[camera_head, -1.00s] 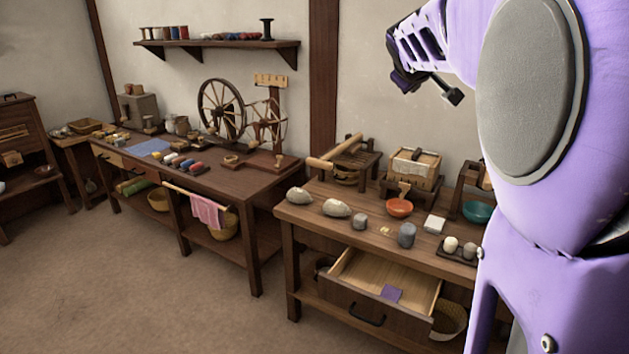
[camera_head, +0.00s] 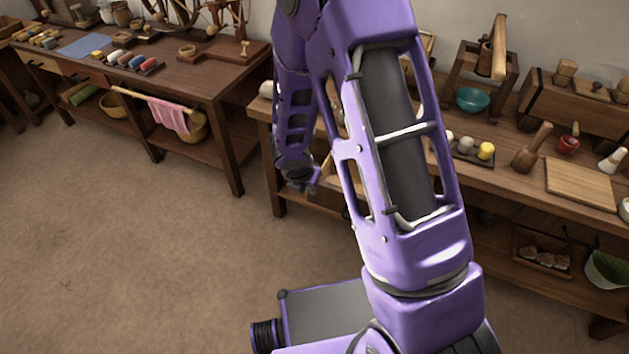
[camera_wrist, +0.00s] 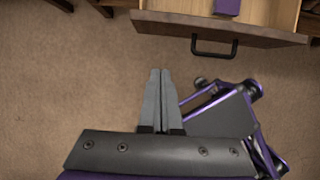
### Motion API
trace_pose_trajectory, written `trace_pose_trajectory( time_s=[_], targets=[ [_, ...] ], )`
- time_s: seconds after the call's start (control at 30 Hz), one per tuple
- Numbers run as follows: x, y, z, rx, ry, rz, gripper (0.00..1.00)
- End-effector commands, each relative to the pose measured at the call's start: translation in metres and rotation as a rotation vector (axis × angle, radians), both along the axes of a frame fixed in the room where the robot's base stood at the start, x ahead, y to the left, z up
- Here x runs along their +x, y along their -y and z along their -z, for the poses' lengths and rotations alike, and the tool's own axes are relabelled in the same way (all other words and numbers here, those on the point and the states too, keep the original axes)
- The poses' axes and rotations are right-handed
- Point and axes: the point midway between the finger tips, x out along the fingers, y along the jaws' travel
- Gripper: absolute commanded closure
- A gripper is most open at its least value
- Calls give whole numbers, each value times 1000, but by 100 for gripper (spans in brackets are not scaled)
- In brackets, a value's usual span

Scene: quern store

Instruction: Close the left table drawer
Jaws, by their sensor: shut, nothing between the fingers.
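The open table drawer (camera_wrist: 268,36) shows at the top of the wrist view, pulled out, with a pale wooden inside. Its dark handle (camera_wrist: 214,47) is on the drawer front. A purple item (camera_wrist: 227,7) lies inside. My gripper (camera_wrist: 160,72) is shut and empty, with its fingers pointing toward the drawer front from just below and left of the handle. There appears to be a gap between the fingertips and the front. In the head view my arm hides nearly all of the drawer.
A second table (camera_head: 190,84) with a pink cloth (camera_head: 169,116) stands at left. The floor (camera_head: 130,240) in front is clear.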

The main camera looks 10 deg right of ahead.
Motion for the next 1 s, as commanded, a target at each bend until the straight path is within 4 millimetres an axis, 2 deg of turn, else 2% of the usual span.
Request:
trace_pose_trajectory(
  time_s=[0.3,0.47,0.5,0.7,1.0],
  targets=[
    [19,14,64,-2,1,4,100],
    [29,21,93,0,1,3,100],
    [37,27,81,0,4,8,100],
    [56,40,82,1,4,7,100],
    [61,44,84,0,4,5,100]
  ],
)
